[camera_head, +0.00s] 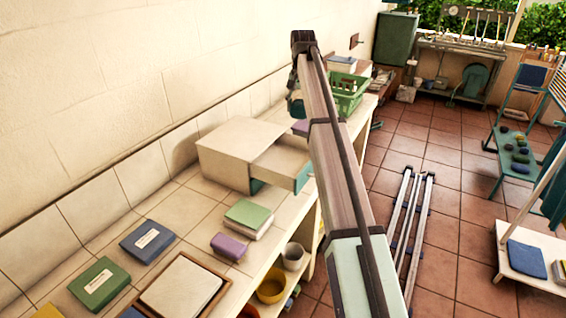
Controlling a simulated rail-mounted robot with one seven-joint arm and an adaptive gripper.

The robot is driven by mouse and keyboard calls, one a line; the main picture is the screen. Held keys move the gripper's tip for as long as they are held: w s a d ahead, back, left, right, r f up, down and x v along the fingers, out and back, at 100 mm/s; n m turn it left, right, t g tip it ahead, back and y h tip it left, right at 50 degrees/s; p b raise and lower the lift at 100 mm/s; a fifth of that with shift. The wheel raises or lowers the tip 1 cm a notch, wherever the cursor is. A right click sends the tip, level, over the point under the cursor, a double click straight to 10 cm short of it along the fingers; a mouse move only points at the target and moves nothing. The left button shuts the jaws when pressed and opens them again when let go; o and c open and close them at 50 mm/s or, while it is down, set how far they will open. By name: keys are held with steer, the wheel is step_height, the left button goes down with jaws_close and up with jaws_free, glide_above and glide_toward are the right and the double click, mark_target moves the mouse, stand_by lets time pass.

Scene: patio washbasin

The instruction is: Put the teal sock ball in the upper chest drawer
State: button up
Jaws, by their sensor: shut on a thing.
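A cream chest (235,155) stands on the tiled bench against the wall. Its upper drawer (282,160) is pulled out to the right, and its teal front lies partly behind my arm. The part of the drawer's inside that I see looks empty. My gripper (294,100) hangs from the far end of my arm, above and beyond the chest, and is partly hidden by the arm. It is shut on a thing. A teal patch shows there, which looks like the teal sock ball, though its outline is unclear.
A green basket (347,93) stands on the bench beyond my arm. Nearer are a green book stack (248,218), a purple block (229,246), a blue book (146,241) and a framed tray (147,311). Metal rails (408,230) lie on the floor to the right.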

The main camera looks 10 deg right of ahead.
mark_target(297, 158)
steer(key=shift+w+a+r+m, duration=0.1)
steer(key=shift+w+r+m, duration=0.2)
steer(key=shift+w, duration=0.2)
steer(key=shift+w+r+m, duration=0.15)
steer(key=shift+w+m, duration=0.25)
steer(key=shift+w, duration=0.1)
steer(key=shift+f, duration=0.2)
step_height(297, 158, down, 20)
steer(key=p, duration=0.5)
steer(key=shift+r+p, duration=0.25)
steer(key=shift+p, duration=0.05)
steer(key=shift+f, duration=0.2)
steer(key=o, duration=1.1)
step_height(297, 158, up, 12)
steer(key=b, duration=0.3)
steer(key=shift+r, duration=0.2)
